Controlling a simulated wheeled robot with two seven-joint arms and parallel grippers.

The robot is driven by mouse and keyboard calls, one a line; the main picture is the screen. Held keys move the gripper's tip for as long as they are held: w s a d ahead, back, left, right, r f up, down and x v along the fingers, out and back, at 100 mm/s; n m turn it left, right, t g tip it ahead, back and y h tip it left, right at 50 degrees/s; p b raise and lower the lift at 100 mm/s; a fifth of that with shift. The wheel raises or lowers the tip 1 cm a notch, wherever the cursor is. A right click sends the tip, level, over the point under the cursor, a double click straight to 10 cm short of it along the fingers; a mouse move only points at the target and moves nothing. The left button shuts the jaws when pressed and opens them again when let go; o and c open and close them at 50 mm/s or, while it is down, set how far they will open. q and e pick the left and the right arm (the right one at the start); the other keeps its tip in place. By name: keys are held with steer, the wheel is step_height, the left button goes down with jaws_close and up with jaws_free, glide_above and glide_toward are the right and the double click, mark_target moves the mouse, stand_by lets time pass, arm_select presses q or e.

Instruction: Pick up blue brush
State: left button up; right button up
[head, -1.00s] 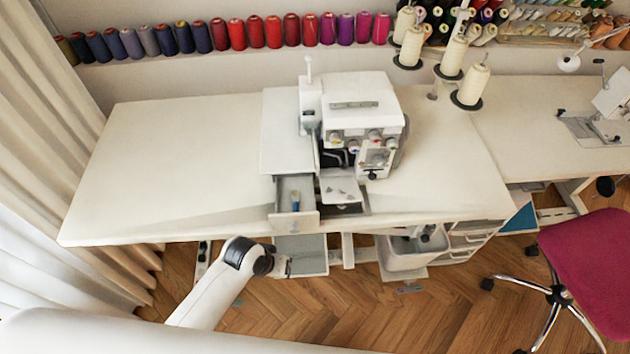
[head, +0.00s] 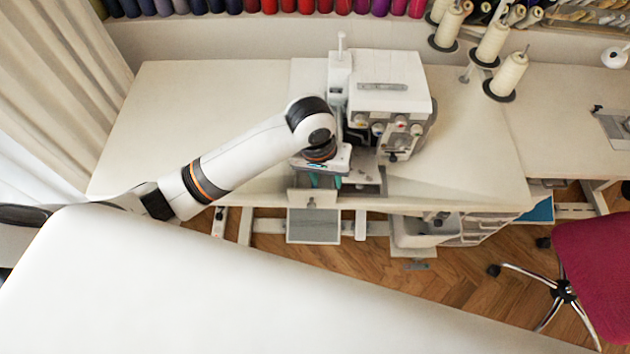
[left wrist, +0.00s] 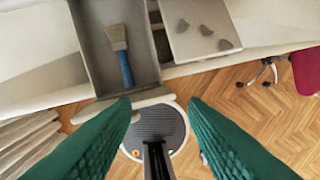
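The blue brush (left wrist: 122,62), with a blue handle and pale bristles, lies in an open grey drawer (left wrist: 92,50) in the left wrist view. Its handle points toward the drawer's front panel. In the head view the drawer front (head: 313,198) sticks out below the white overlock machine (head: 385,105), and my left arm hides the brush. My left gripper (head: 321,180) is over the drawer, pointing down. In the left wrist view its green fingers (left wrist: 160,103) are wide apart with nothing between them, and the brush lies beyond them. My right gripper is not in view.
The machine stands close to the right of my left wrist. A white sewing table (head: 190,100) has clear surface on the left. Thread cones (head: 508,75) stand at the back right. A magenta chair (head: 597,270) is at the far right.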

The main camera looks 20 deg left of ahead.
arm_select(q)
steer(key=w+a+r+n+y, duration=0.2)
steer(key=w+a, duration=0.2)
steer(key=shift+g, duration=0.4)
steer(key=f, duration=0.4)
steer(key=f+p, duration=0.1)
steer(key=f, duration=0.1)
steer(key=shift+w+d+f, duration=0.15)
steer(key=shift+d+f, duration=0.1)
steer(key=f, duration=0.3)
steer(key=f+p, duration=0.1)
steer(key=f, duration=0.1)
steer(key=shift+a+f, duration=0.25)
steer(key=shift+f, duration=0.05)
steer(key=shift+c, duration=0.2)
jaws_close()
